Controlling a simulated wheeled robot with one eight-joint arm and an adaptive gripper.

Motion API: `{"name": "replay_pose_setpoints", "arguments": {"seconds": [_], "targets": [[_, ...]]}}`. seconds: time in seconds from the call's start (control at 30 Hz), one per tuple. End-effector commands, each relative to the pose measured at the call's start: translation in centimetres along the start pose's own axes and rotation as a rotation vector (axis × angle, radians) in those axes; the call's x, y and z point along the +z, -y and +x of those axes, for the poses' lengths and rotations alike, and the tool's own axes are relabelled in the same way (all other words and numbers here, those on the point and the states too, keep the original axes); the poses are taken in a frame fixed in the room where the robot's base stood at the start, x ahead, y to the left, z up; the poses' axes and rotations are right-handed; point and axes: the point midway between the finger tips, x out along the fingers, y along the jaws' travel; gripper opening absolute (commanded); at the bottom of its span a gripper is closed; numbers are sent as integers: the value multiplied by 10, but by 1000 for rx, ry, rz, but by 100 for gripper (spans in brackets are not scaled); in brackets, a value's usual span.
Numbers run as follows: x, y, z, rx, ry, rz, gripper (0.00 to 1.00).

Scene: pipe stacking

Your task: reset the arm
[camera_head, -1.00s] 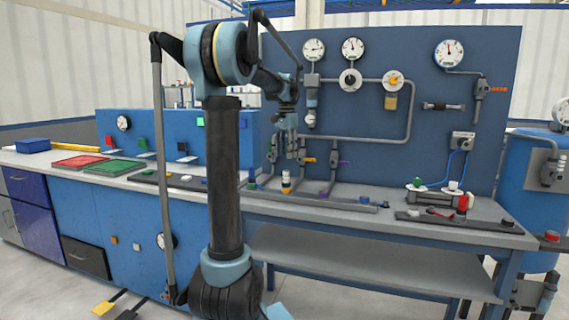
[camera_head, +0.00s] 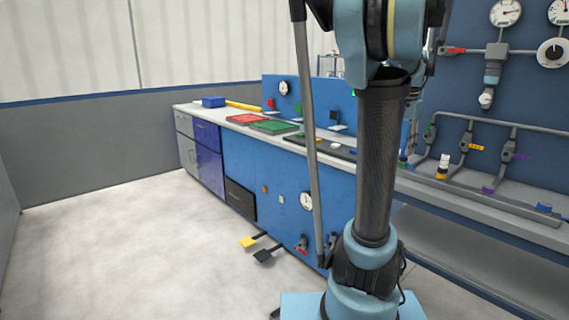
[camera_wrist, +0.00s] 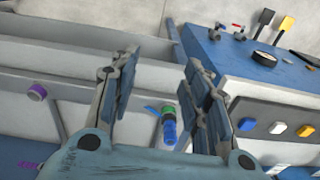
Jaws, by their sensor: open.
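My gripper (camera_wrist: 157,90) shows in the wrist view with its two fingers apart and nothing between the fingertips. Behind the fingers lie the grey bench and a small part with a green ring and a blue end (camera_wrist: 169,125). In the head view my arm stands upright right of the middle. My gripper is out of that view or hidden behind the arm.
The blue cabinet (camera_head: 275,190) carries a red tray (camera_head: 247,118) and a green tray (camera_head: 275,127). A yellow pedal (camera_head: 248,242) and a black pedal (camera_head: 264,255) stick out low. The pipe bench (camera_head: 490,212) is at right. The floor at left is clear.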

Motion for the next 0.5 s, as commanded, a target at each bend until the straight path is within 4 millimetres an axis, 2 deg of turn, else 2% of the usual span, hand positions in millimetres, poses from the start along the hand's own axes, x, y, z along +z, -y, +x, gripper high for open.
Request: {"name": "replay_pose_setpoints", "arguments": {"seconds": [0.03,0.1,0.3,0.5], "targets": [[21,4,7,-4,-5,-48,43],[45,9,16,-10,-13,-113,43],[114,14,48,-27,-35,-298,43],[178,10,87,-45,-58,-482,43]]}}
